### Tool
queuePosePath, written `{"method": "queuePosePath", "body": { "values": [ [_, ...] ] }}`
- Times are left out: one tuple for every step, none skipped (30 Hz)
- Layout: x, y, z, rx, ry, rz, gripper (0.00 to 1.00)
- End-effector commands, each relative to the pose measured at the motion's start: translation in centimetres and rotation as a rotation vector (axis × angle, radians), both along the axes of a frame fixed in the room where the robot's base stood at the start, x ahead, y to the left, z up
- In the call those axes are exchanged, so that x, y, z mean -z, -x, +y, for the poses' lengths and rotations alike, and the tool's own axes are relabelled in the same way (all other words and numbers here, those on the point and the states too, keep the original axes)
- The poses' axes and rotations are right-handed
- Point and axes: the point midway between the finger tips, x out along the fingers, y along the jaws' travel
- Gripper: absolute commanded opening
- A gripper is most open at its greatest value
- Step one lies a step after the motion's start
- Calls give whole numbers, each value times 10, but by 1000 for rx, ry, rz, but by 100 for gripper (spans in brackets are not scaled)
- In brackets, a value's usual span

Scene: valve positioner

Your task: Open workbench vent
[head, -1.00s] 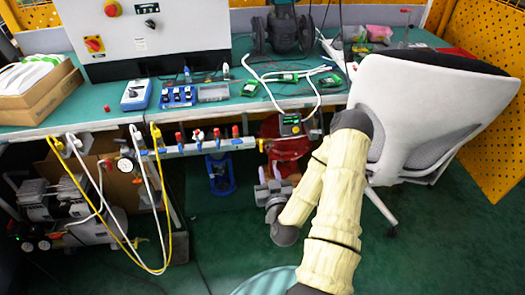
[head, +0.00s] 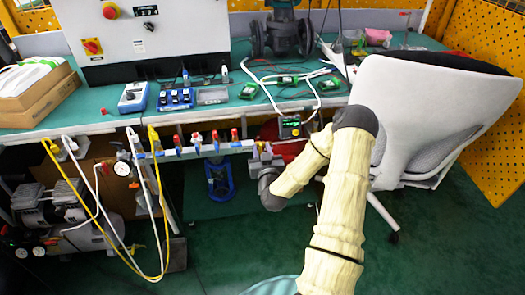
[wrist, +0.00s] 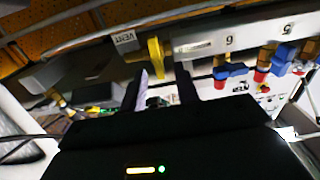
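The vent valve's yellow handle (wrist: 156,57) shows in the wrist view beside a tag reading "VENT" (wrist: 124,38). It hangs from the right end of the pipe manifold (head: 205,149) under the bench edge. My gripper (wrist: 162,72) is open, with its two dark fingers apart. The yellow handle lies in line with the gap between the fingertips, close ahead of them. I cannot tell whether it touches either finger. In the head view, my gripper (head: 262,155) is at the manifold's right end and hides the vent handle.
Several valves with red handles (head: 215,138) sit along the manifold; their blue and red parts (wrist: 229,72) are right of the fingers in the wrist view. A white chair (head: 425,115) stands close to my arm. A compressor (head: 45,207) and hoses are at left.

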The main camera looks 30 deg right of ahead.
Motion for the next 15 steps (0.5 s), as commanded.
{"method": "queuePosePath", "body": {
  "values": [
    [0,0,0,0,0,0,31],
    [0,0,0,-1,0,0,31],
    [0,0,1,-1,0,0,31],
    [0,0,1,-1,0,0,31],
    [0,0,1,-1,0,0,29],
    [0,0,0,-1,0,0,21],
    [0,0,0,0,0,0,15],
    [0,0,0,0,0,0,9],
    [0,1,-1,1,0,0,1],
    [0,1,-1,1,0,0,0],
    [0,1,-1,2,0,0,0],
    [0,1,-1,2,0,0,0],
    [0,1,-2,2,0,1,0],
    [0,1,-2,3,0,1,0],
    [0,1,-2,3,0,1,0]
  ]
}}
